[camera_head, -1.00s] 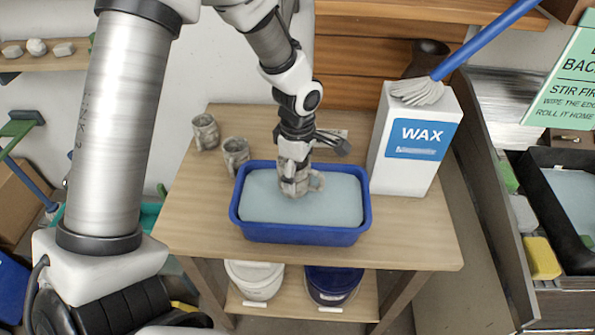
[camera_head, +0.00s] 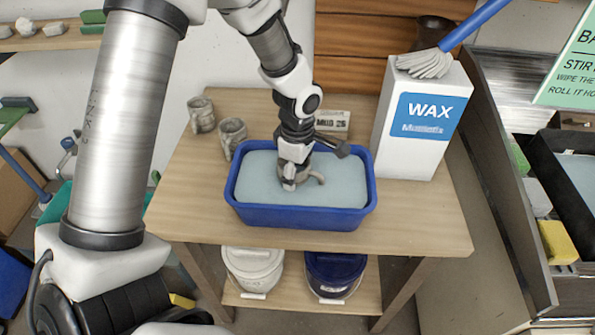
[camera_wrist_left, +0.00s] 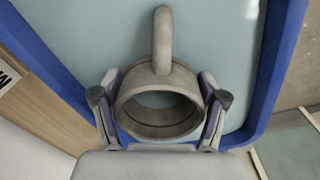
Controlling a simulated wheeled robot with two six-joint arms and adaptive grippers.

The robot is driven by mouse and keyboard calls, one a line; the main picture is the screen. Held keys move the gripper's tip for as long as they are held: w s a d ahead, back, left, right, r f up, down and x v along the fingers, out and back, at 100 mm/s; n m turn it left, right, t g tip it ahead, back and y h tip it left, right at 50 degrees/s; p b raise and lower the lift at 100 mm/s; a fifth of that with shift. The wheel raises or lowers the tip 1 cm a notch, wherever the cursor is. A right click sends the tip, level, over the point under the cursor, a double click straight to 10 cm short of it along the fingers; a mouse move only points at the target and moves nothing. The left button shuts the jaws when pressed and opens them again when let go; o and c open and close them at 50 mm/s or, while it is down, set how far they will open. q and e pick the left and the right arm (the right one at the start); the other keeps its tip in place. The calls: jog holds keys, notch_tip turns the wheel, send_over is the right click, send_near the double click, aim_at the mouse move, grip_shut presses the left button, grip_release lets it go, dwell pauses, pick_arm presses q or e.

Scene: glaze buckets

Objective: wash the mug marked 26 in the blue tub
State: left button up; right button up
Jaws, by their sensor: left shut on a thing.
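My left gripper (camera_head: 290,178) points down into the blue tub (camera_head: 300,217), its fingers closed on both sides of a grey-brown mug (camera_head: 317,178). In the head view the mug sits low in the pale blue water (camera_head: 335,185), with mainly its handle showing to the right of the fingers. In the left wrist view the mug (camera_wrist_left: 160,130) is upright, its open mouth facing the camera and its handle pointing up the picture. Its marking cannot be read. A card reading "MUG 26" (camera_head: 332,121) stands behind the tub. My right gripper is out of view.
Two similar mugs (camera_head: 201,115) (camera_head: 232,138) stand on the wooden table (camera_head: 190,205) left of the tub. A tall white WAX box (camera_head: 420,150) with a blue-handled brush on top stands close on the right. Lidded buckets (camera_head: 255,268) sit on the shelf below.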

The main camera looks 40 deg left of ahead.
pick_arm(q)
jog(key=shift+f+b, duration=0.45)
jog(key=shift+f, duration=0.3)
jog(key=shift+a+b, duration=0.3)
jog(key=shift+a, duration=0.25)
jog(key=shift+d+r+p, duration=0.15)
jog(key=shift+d+p, duration=0.25)
jog(key=shift+d, duration=0.8)
